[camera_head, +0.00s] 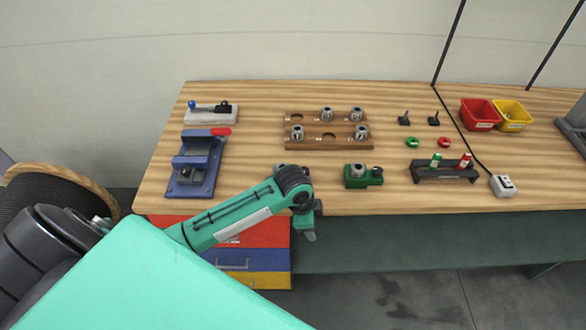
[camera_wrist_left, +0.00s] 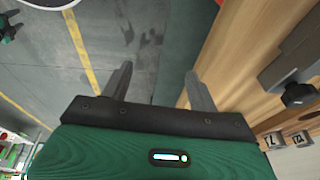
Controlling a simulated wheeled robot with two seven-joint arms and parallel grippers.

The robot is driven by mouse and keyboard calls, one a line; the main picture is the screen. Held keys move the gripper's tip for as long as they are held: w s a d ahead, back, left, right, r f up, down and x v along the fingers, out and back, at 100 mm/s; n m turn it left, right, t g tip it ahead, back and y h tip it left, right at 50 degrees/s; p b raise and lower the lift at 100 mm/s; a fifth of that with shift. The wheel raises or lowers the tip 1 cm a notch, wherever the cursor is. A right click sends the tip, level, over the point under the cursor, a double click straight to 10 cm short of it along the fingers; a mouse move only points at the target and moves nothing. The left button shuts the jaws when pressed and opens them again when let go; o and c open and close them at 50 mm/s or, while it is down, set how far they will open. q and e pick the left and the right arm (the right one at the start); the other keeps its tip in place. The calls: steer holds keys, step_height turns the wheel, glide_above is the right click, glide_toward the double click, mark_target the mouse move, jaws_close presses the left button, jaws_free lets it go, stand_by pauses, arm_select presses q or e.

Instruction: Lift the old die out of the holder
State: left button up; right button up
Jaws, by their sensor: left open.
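A small green block (camera_head: 372,182) stands near the front edge of the table, with a silver round die (camera_head: 357,169) seated at its left side. Whether this is the old die is not marked. Several similar silver dies, such as this one (camera_head: 327,114), stand in a wooden rack (camera_head: 318,145) behind it. My left gripper (camera_head: 311,234) is at the table's front edge, left of the green block and apart from it. In the left wrist view its two fingers (camera_wrist_left: 158,76) are spread with nothing between them. My right gripper is in neither view.
A blue fixture (camera_head: 196,160) with a red-tipped handle stands at the left. Red (camera_head: 480,113) and yellow (camera_head: 511,114) bins stand at the back right. A dark stand (camera_head: 445,174) with red and green pieces is right of the green block. Drawers (camera_head: 262,233) sit below the table.

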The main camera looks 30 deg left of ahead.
arm_select(q)
step_height(320, 180, up, 18)
steer(key=m+g+y, duration=0.2)
steer(key=m, duration=0.3)
glide_above(283, 164)
steer(key=s+d, duration=0.1)
steer(key=shift+m, duration=0.3)
steer(key=f+p, duration=0.1)
steer(key=f, duration=0.3)
steer(key=f+p, duration=0.2)
steer(key=f, duration=0.2)
steer(key=f+p, duration=0.2)
steer(key=f, duration=0.2)
steer(key=shift+a, duration=0.25)
steer(key=shift+f, duration=0.7)
steer(key=shift+r, duration=0.1)
jaws_close()
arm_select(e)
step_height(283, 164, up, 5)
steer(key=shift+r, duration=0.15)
